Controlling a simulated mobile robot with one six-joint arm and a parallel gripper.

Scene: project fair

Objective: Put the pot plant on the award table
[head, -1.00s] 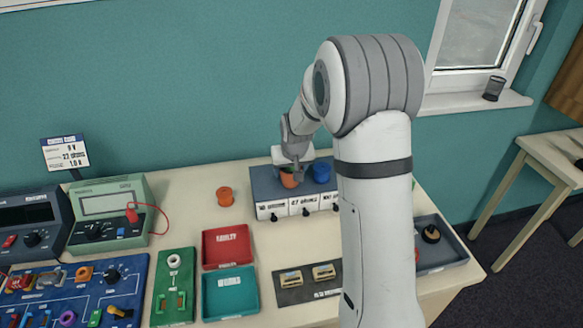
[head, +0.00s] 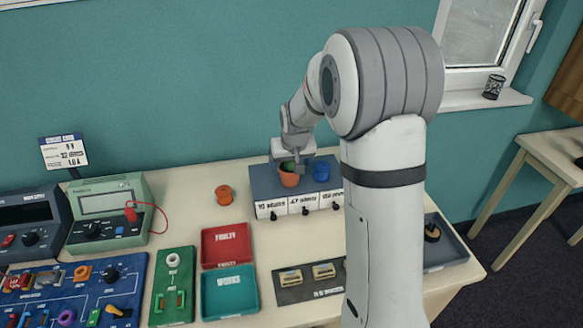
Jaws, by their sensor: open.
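The pot plant, an orange pot with a small green plant (head: 289,177), stands upright on top of a grey labelled box (head: 263,186) on the long bench. My gripper (head: 297,165) is open, right at the plant and partly behind it. Whether its fingers touch the pot cannot be told. No table in view is marked as the award table. A light wooden table (head: 545,153) stands at the right, cut off by the picture edge.
A blue cup (head: 321,171) stands close right of the pot. An orange spool (head: 224,193), red tray (head: 226,231) and teal tray (head: 229,278) lie to the left. Meters and a blue circuit board (head: 75,290) fill the far left. My arm hides part of the bench's right side.

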